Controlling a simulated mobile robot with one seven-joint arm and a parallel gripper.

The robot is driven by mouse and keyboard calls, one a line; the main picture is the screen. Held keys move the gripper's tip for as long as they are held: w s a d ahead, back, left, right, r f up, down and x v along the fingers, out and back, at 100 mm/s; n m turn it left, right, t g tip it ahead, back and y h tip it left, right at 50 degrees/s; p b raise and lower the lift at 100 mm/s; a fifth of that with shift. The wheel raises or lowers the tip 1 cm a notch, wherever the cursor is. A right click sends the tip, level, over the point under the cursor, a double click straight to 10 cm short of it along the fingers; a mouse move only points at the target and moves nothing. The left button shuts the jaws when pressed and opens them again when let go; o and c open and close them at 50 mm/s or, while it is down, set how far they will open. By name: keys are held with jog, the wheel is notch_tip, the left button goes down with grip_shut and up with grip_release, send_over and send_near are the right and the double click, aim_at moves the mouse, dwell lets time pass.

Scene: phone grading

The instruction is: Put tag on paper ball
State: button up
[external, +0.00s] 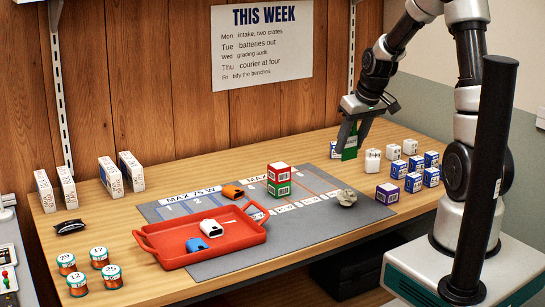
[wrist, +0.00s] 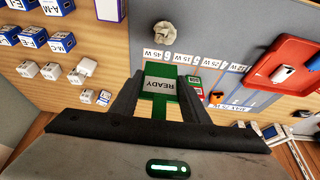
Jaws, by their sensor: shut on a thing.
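My gripper (external: 349,139) is shut on a green tag (external: 350,152) and holds it above the back right of the bench. In the wrist view, the tag (wrist: 160,82) reads READY and sits between the two fingers of my gripper (wrist: 160,96). The crumpled grey-white paper ball (external: 347,197) lies on the right part of the grey mat, below and in front of the tag in the external view. The paper ball also shows at the top of the wrist view (wrist: 163,33), apart from the tag.
A red tray (external: 160,256) holds a blue and a white charger. Red and green boxes (external: 279,179) stand stacked on the mat (external: 325,222). A purple box (external: 387,194), white cubes (external: 372,160) and several blue boxes (external: 431,177) stand on the right. Bare mat surrounds the ball.

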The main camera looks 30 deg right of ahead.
notch_tip(320, 180, down, 8)
jog(key=shift+f+b, duration=0.25)
jog(key=shift+b, duration=0.4)
jog(key=shift+f, duration=0.1)
jog(key=shift+f, duration=0.2)
jog(key=o, duration=1)
jog(key=shift+r, duration=0.1)
jog(key=shift+r, duration=0.35)
jog(key=p+v, duration=0.2)
jog(key=v, duration=0.9)
jog(key=shift+s+r, duration=0.15)
jog(key=shift+r, duration=0.2)
